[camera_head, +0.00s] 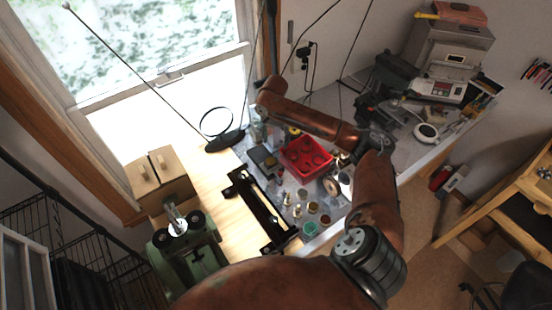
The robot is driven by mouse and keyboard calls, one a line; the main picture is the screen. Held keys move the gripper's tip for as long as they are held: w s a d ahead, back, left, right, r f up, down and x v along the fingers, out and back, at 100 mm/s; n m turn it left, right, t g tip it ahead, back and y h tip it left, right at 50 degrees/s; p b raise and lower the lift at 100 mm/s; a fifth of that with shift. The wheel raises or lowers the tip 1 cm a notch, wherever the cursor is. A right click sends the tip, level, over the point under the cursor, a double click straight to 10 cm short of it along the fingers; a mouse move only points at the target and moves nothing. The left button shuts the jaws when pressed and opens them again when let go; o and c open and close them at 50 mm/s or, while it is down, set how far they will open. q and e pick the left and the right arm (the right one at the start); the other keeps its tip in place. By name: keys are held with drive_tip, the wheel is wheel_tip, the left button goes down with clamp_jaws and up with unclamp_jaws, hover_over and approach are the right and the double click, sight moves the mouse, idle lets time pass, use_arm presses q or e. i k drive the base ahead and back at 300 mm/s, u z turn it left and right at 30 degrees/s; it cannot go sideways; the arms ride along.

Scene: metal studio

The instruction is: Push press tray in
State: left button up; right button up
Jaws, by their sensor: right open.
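My right arm crosses the view, from the bottom edge up and then left over the workbench. Its gripper (259,130) is small and partly hidden below the wrist, beside the window-side edge of the bench; it is open, with no object seen in it. A green machine with black round parts (188,250) stands at the lower left. A long black frame with a pale centre (262,210) lies on the bench, below and apart from the gripper. I cannot tell which part is the press tray. My left gripper is not in view.
A red tray (306,158) with round items sits mid-bench. Several small jars (311,207) stand in front of it. A round black-framed stand (222,130) is by the window. A grey machine with a panel (447,72) stands at the far right end. Pale wood beside the black frame is clear.

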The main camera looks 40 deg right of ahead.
sight(278, 175)
drive_tip(key=z, duration=1.3)
